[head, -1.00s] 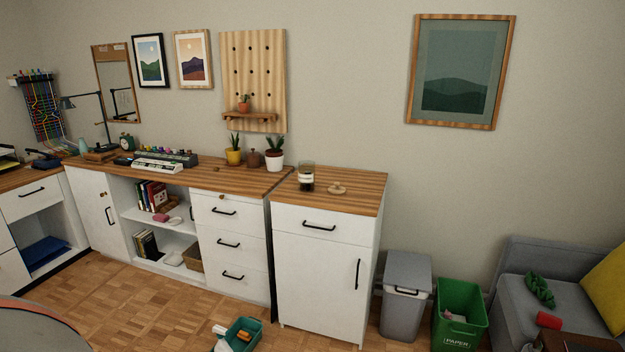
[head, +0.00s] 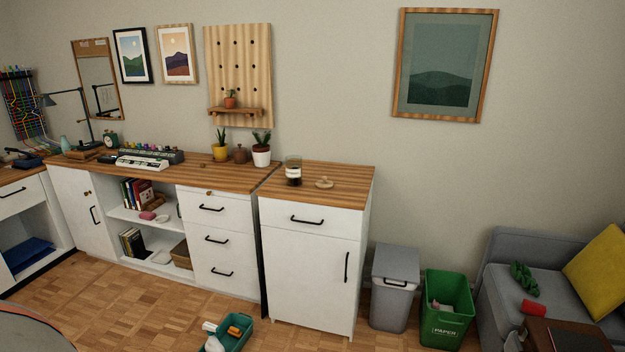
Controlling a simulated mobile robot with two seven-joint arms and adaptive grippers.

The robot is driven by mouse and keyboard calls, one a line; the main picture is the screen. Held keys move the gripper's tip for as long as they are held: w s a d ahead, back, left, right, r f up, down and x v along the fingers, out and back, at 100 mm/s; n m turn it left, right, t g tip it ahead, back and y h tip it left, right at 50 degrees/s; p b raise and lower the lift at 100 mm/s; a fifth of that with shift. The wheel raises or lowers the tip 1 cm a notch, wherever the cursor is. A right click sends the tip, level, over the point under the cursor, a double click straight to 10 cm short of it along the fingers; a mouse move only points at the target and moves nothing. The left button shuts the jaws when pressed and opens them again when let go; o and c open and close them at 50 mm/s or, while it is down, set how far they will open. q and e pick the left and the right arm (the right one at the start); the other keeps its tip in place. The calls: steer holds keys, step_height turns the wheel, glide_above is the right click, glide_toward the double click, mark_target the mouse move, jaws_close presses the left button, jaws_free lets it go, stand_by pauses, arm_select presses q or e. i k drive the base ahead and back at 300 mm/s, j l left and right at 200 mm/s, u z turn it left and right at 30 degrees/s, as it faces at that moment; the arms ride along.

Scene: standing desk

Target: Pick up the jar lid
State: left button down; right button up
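A small round tan wooden lid with a knob (head: 324,183) lies on the wooden top of the white cabinet (head: 345,178). A glass jar with dark contents and a pale band (head: 293,171) stands just left of it, apart from it. The jar looks open at the top. Neither of my grippers shows in the head view.
A longer wood-topped counter (head: 215,176) adjoins on the left, with potted plants and a brown pot (head: 240,154) near the junction. A teal caddy (head: 236,332) sits on the floor in front. A grey bin (head: 394,290) and a green paper bin (head: 447,309) stand right of the cabinet.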

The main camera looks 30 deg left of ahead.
mark_target(324, 182)
steer(key=i+j, duration=0.2)
steer(key=i, duration=0.3)
steer(key=i+j, duration=0.2)
steer(key=i, duration=0.25)
steer(key=i+j, duration=0.15)
steer(key=j, duration=0.15)
steer(key=i+j, duration=0.35)
steer(key=j, duration=0.25)
steer(key=z, duration=0.05)
